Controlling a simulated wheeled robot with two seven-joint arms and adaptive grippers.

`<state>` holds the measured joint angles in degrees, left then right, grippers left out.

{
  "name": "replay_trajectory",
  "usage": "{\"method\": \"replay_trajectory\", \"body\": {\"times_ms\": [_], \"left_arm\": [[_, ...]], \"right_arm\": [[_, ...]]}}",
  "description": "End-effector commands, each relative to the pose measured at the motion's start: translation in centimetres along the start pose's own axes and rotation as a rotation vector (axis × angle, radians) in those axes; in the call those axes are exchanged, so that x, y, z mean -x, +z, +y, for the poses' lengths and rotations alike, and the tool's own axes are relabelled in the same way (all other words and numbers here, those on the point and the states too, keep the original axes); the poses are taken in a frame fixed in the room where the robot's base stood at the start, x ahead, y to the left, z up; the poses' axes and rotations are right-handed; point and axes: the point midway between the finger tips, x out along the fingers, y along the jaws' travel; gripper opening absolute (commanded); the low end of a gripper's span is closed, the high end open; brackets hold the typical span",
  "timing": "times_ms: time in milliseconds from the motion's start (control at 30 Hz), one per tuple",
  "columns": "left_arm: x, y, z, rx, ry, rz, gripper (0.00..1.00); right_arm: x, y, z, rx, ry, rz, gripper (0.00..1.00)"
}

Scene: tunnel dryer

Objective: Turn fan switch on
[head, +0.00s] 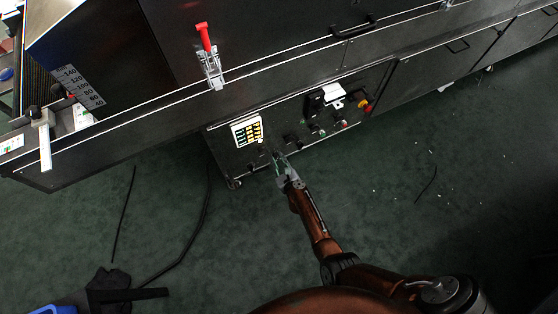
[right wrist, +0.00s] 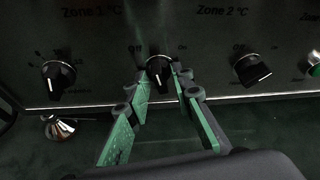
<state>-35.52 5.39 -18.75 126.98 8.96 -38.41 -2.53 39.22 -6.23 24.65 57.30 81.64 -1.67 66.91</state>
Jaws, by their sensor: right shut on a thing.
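The control panel (head: 222,148) is on the lower front of the black dryer, with a row of black knobs. In the right wrist view, a black switch knob (right wrist: 158,72) with a white pointer mark stands in the middle, beside a partly hidden "Off" label. Its pointer looks roughly upright. My right gripper (right wrist: 160,84), with green finger pads, is shut on this knob, one finger on each side. In the head view my right gripper (head: 280,163) reaches the panel and hides the knob. I cannot read a fan label.
A Zone 1 knob (right wrist: 58,78) is left of the held knob, and another knob (right wrist: 252,70) marked "Off" is right. A keypad display (head: 247,131) and a red-handled clamp (head: 207,55) are nearby. Dark cables lie on the green floor (head: 400,230).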

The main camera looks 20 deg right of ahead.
Motion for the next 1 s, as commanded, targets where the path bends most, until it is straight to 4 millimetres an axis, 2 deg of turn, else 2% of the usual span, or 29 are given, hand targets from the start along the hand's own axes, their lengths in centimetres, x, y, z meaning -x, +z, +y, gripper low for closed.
{"method": "replay_trajectory", "body": {"times_ms": [267,533,1000], "left_arm": [[1.3,-0.7,0.8,0.014,0.013,-0.038,0.4],[2.3,-0.3,0.5,0.004,0.001,-0.081,0.4],[1.5,-0.4,0.5,0.011,0.007,-0.056,0.4]], "right_arm": [[0.0,0.1,-0.4,-0.161,0.067,0.0,0.0],[0.0,0.0,-0.5,-0.388,0.16,0.001,0.0],[-0.1,-0.5,-0.6,-0.754,0.311,0.003,0.0]]}}
